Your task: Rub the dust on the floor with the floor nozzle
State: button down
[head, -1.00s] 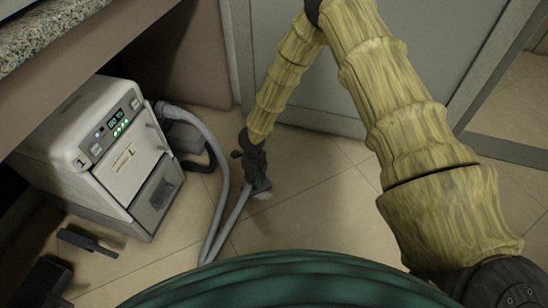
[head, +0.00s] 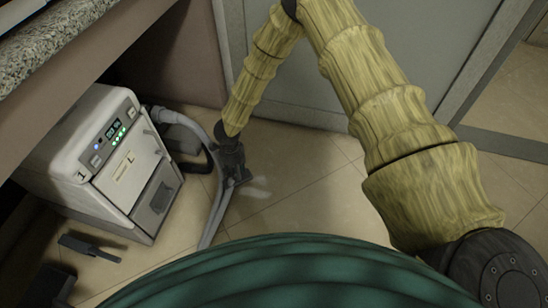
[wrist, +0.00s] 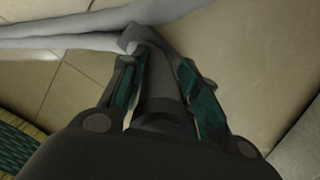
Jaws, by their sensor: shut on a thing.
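My gripper (head: 229,148) points down near the floor and is shut on the dark floor nozzle (head: 242,174). The nozzle's head is at floor level, as far as I can tell. In the wrist view the nozzle's dark neck (wrist: 160,88) sits between the green finger pads. A pale patch of dust (head: 258,188) shows on the tiles just right of the nozzle. A grey hose (head: 213,212) runs from the nozzle area towards the front; it also shows at the top left of the wrist view (wrist: 60,40). The nozzle may hide part of the dust.
A white vacuum-like machine (head: 104,150) with lit displays stands at the left under a granite counter (head: 40,40). A loose dark attachment (head: 88,247) lies on the floor before it. A grey panel (head: 340,60) stands behind.

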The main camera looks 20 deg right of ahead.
jog(key=shift+s+a+r+p, duration=0.1)
jog(key=shift+a+r+p, duration=0.05)
jog(key=shift+r+p, duration=0.6)
notch_tip(320, 180, up, 4)
jog(key=p, duration=0.3)
jog(key=shift+f, duration=0.1)
